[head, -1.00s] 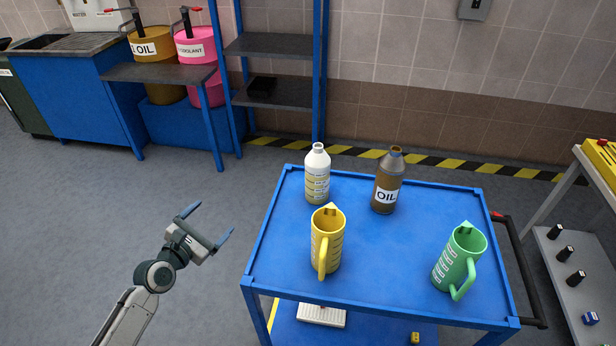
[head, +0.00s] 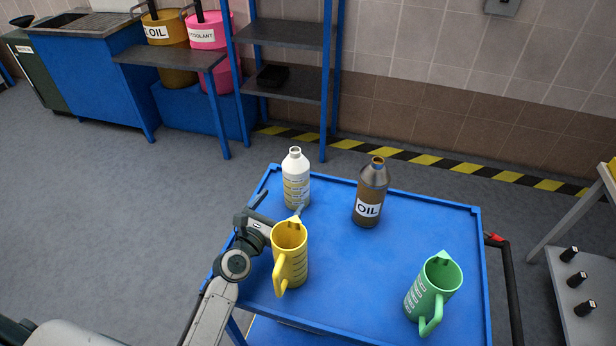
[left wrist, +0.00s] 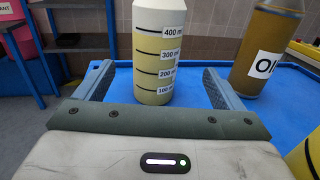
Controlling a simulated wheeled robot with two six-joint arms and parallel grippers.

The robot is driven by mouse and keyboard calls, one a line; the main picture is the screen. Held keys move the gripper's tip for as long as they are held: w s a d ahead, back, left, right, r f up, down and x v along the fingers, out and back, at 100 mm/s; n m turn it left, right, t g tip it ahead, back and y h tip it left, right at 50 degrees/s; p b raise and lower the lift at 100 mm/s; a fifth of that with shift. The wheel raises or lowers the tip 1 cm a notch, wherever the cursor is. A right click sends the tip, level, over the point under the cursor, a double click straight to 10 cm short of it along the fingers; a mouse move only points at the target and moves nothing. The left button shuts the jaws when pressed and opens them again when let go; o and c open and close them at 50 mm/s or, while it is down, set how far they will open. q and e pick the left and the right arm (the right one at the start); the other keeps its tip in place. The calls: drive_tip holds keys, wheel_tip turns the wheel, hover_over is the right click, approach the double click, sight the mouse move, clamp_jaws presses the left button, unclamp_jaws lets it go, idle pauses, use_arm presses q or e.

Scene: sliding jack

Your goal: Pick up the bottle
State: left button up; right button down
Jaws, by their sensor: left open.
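A white bottle (head: 296,178) with measuring marks stands upright at the back left of the blue cart top. A brown bottle (head: 370,193) labelled OIL stands to its right. In the left wrist view the white bottle (left wrist: 158,55) rises ahead, between the lines of my open left fingers, and the brown bottle (left wrist: 265,45) is to the right. My left gripper (head: 280,205) is open and empty in front of the white bottle; the yellow jug (head: 290,250) partly hides it in the head view. I cannot tell whether the fingers reach around the bottle. My right gripper is not in view.
The yellow jug stands close to the right of my left wrist. A green jug (head: 432,292) stands at the front right of the cart top (head: 350,275). The middle of the cart top is clear. A shelf rack (head: 290,85) stands behind.

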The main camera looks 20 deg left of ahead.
sight(291, 190)
use_arm(q)
drive_tip(key=x, duration=0.5)
drive_tip(key=shift+w, duration=0.2)
drive_tip(key=x, duration=0.5)
drive_tip(key=shift+a+f, duration=0.2)
drive_tip(key=shift+f, duration=0.05)
drive_tip(key=shift+s, duration=0.15)
drive_tip(key=shift+c, duration=0.7)
drive_tip(key=shift+r, duration=0.1)
drive_tip(key=c, duration=1.3)
drive_tip(key=shift+o, duration=0.2)
wheel_tip(291, 190, up, 9)
drive_tip(key=p, duration=0.5)
drive_tip(key=shift+r, duration=0.5)
